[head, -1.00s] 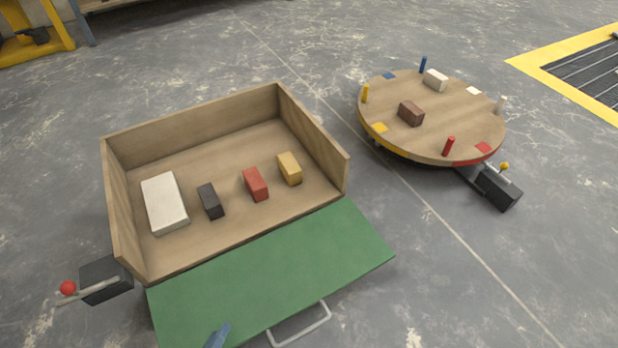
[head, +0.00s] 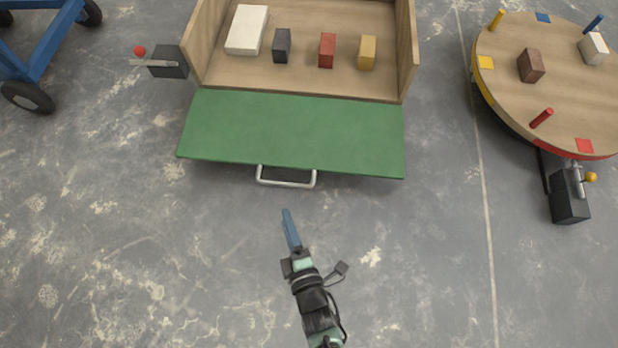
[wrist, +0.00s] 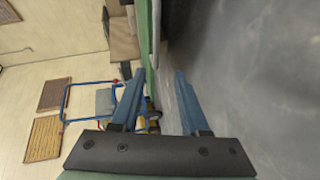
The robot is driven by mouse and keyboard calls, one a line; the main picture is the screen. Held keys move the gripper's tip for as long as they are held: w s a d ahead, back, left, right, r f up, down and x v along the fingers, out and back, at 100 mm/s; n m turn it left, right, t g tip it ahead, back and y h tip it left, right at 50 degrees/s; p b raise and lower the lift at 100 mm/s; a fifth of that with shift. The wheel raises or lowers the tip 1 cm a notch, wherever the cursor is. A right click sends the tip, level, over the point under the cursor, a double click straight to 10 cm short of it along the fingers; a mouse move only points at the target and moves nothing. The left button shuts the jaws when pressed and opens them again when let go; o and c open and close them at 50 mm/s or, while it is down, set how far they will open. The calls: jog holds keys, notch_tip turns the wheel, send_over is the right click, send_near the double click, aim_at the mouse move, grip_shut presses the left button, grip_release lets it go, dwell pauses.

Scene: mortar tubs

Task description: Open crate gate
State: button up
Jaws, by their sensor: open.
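The wooden crate (head: 408,50) stands at the top of the head view, its front side open. Its green gate (head: 290,130) is folded down and out in front of it, lying about flat. A pale metal handle (head: 287,183) is on the gate's outer edge. My gripper (head: 288,222) is just below the handle in the head view, apart from it in the picture. In the wrist view my gripper (wrist: 160,76) is open, with two blue fingers spread and nothing seen held. A green strip of the gate (wrist: 143,35) runs beyond the fingers there.
A white block (head: 247,30) and several smaller blocks lie in the crate. A black box with a red-knobbed lever (head: 150,62) is left of it. A round turntable (head: 560,95) stands right, a blue wheeled cart (head: 40,60) upper left. The floor below the gate is clear.

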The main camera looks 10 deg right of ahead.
aim_at(284, 183)
jog(key=shift+t, duration=0.4)
jog(key=shift+w+d+f+b, duration=0.15)
jog(key=shift+w+f+b, duration=0.15)
jog(key=shift+w+b, duration=1.3)
jog(key=shift+w+d+f+b, duration=0.15)
jog(key=shift+w+f+b, duration=0.2)
jog(key=shift+w+b, duration=1.3)
jog(key=shift+w+d+f+b, duration=0.25)
jog(key=shift+w+b, duration=0.7)
jog(key=shift+w, duration=1.25)
jog(key=shift+a, duration=0.1)
grip_shut()
